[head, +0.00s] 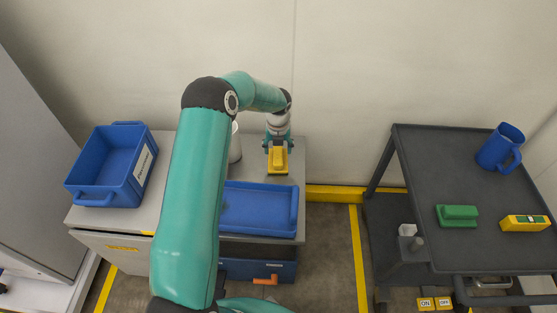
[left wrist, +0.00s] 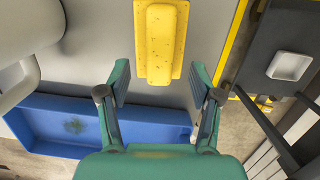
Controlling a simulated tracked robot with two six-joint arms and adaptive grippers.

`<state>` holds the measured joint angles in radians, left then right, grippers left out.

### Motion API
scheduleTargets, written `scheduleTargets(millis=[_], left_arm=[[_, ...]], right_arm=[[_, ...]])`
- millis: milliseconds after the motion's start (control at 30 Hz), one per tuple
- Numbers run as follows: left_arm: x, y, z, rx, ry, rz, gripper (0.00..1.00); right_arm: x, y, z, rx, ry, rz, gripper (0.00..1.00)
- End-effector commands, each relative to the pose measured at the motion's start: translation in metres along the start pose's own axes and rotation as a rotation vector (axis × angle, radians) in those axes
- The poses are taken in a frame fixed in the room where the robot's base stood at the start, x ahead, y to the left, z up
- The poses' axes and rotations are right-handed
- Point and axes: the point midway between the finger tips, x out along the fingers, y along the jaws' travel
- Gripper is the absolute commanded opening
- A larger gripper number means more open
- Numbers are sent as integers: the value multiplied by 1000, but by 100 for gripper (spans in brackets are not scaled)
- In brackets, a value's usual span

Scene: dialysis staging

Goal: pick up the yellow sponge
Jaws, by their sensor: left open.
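The yellow sponge (head: 278,158) lies on the grey cabinet top behind the blue tray in the head view. In the left wrist view the sponge (left wrist: 161,42) is at the top centre, a raised block on a wider yellow base. My left gripper (head: 278,142) is open and empty at the far side of the sponge. In the left wrist view its two fingers (left wrist: 158,85) are spread apart, with the sponge's near end just beyond the gap between them. I cannot tell the height of the fingers above the cabinet. My right gripper is not in view.
A blue tray (head: 262,228) lies in front of the sponge, partly behind my arm. A white jug (head: 235,150) stands left of the sponge. A blue bin (head: 84,191) is at the left. The dark cart (head: 425,150) holds a blue mug (head: 496,150), a green block (head: 457,215) and a yellow device (head: 525,223).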

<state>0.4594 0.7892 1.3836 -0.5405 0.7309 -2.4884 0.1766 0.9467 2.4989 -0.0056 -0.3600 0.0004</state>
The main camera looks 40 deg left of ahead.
Motion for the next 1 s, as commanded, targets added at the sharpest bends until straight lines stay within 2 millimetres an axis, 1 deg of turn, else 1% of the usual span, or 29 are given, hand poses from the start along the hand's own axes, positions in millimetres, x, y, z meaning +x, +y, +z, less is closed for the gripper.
scheduleTargets(millis=[133, 300, 400, 500, 700, 767, 1000], left_arm=[[11, 0, 2, -1, 0, 0, 65], [36, -1, 6, -2, 2, 1, 65], [47, -1, 6, -1, 1, 0, 65], [52, -1, 6, 0, 0, 0, 65], [52, -1, 6, 0, -1, 0, 65], [52, -1, 6, 0, -1, 0, 56], [52, -1, 6, 0, 0, 0, 16]], right_arm=[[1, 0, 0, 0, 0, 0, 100], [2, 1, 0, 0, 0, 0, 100], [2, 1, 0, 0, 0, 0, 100], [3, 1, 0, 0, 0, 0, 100], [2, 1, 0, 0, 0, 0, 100], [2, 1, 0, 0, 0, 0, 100], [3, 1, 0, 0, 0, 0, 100]])
